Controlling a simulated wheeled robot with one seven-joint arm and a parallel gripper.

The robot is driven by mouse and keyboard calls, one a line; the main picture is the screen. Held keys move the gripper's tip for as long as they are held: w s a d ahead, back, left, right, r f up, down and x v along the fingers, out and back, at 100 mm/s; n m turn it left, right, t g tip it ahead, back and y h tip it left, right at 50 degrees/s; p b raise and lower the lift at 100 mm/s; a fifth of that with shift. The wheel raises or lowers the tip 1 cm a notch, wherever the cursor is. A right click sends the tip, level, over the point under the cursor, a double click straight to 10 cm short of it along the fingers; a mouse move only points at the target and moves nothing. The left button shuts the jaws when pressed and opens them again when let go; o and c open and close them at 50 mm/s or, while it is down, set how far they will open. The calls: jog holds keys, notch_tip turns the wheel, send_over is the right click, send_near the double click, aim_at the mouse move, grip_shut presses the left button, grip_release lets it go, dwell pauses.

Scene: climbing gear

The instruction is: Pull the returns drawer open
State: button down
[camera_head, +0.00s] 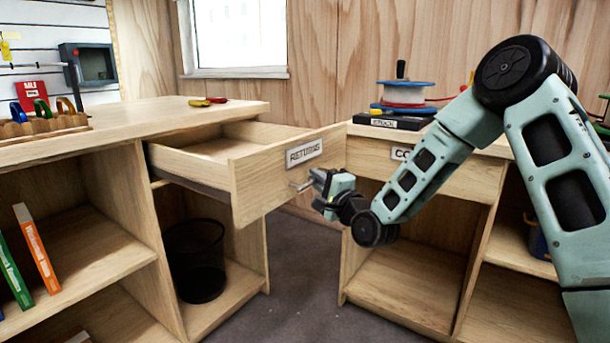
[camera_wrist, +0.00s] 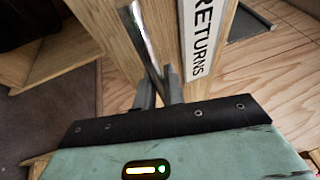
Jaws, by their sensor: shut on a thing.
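The returns drawer (camera_head: 284,170) is a pale wooden drawer pulled well out of the left counter, with its inside showing empty from here. A label reading RETURNS (camera_head: 304,152) is on its front; the label also shows large in the wrist view (camera_wrist: 203,35). A metal bar handle (camera_wrist: 146,50) runs along the drawer front. My gripper (camera_head: 312,183) is at the drawer front just below the label, with its fingers shut on the handle. In the wrist view the fingers (camera_wrist: 160,90) close around the bar's near end.
The left counter (camera_head: 130,118) has open shelves with books (camera_head: 37,248) and a dark mesh bin (camera_head: 195,260) below the drawer. A second counter with a closed drawer (camera_head: 440,175) stands to the right, behind my arm. Grey floor (camera_head: 300,265) is clear between the counters.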

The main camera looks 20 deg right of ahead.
jog(key=shift+s+d, duration=0.35)
jog(key=shift+s, duration=0.2)
jog(key=c, duration=1.8)
grip_release()
jog(key=shift+o, duration=0.2)
jog(key=p+v, duration=1)
jog(key=v, duration=0.7)
jog(key=shift+f, duration=0.25)
jog(key=shift+s+d, duration=0.1)
